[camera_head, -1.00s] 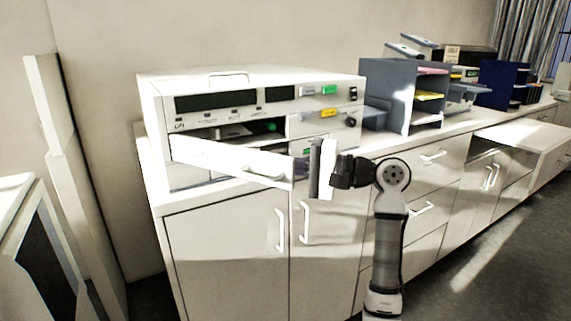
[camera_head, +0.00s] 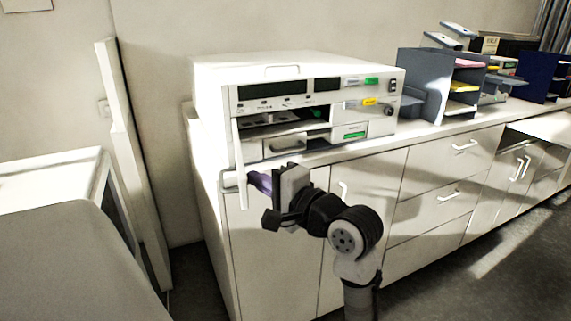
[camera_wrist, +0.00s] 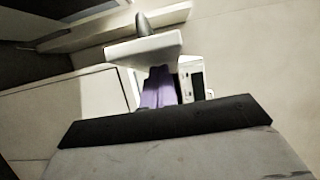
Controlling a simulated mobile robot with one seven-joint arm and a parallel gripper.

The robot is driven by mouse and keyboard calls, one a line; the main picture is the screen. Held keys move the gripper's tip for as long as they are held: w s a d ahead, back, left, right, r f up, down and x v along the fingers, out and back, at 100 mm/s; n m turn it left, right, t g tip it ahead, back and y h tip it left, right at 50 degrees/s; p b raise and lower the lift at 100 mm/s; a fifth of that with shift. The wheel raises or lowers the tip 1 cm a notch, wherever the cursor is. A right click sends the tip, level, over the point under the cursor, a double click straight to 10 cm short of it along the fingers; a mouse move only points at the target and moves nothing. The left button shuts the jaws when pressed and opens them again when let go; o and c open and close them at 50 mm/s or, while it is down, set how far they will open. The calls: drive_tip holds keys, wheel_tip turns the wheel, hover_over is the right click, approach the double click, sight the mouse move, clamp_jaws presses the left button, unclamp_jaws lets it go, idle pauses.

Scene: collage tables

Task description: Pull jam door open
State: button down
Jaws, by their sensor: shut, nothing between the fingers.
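The jam door (camera_head: 239,150) is the thin white flap on the front of the white machine (camera_head: 300,90). It is swung wide on its left edge and stands nearly edge-on to the head camera, with the bay behind it exposed. My gripper (camera_head: 258,183) is shut and empty, its purple fingers beside the lower part of the door, on the inner side. I cannot tell if they touch it. In the wrist view the purple fingers (camera_wrist: 158,88) point at a white panel (camera_wrist: 145,49), apparently the door, with a grey piece standing on it.
The machine sits on a white counter with cabinets (camera_head: 270,245) below. A grey file organizer (camera_head: 424,85) stands to its right. A white panel (camera_head: 125,150) stands against the wall at left, and a large pale unit (camera_head: 70,240) is in front of it.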

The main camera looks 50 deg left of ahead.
sight(239, 188)
drive_tip(key=shift+s+a+p, duration=0.3)
drive_tip(key=shift+s+a, duration=0.1)
drive_tip(key=shift+s, duration=0.35)
drive_tip(key=shift+s+a+p, duration=0.25)
drive_tip(key=shift+s+a, duration=0.2)
drive_tip(key=shift+s, duration=0.3)
drive_tip(key=shift+s+a+p, duration=0.3)
drive_tip(key=shift+s+a, duration=0.1)
drive_tip(key=shift+s, duration=0.35)
drive_tip(key=shift+w, duration=0.1)
